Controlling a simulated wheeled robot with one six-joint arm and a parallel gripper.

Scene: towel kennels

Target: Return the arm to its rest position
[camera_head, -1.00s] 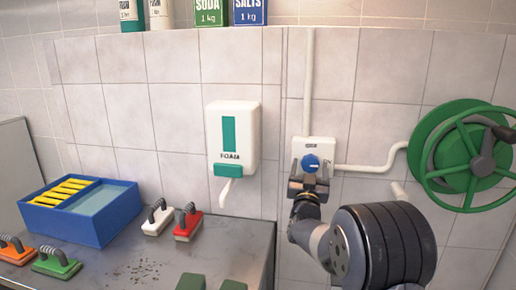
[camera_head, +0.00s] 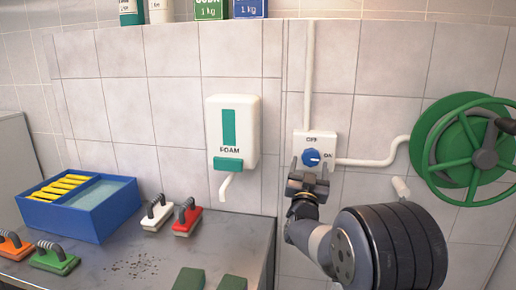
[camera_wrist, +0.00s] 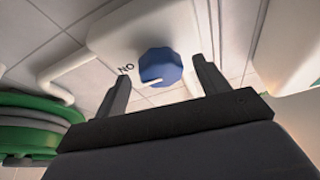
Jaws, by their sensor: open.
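My gripper (camera_head: 310,172) is open and empty in the head view, just below and in front of a blue rotary knob (camera_head: 312,158) on a white wall switch box (camera_head: 322,143). The box carries an OFF label above the knob and an ON label to its right. The knob's white mark points to the right, toward ON. In the wrist view the two fingers of my gripper (camera_wrist: 164,88) stand apart, with the blue knob (camera_wrist: 160,67) beyond and between them. The fingers do not appear to touch the knob.
A green hose reel (camera_head: 468,152) hangs on the wall at right. A white foam dispenser (camera_head: 232,133) hangs left of the switch. A metal table (camera_head: 130,270) below holds a blue tray (camera_head: 80,222) and several brushes (camera_head: 187,217). The wall between dispenser and switch is clear.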

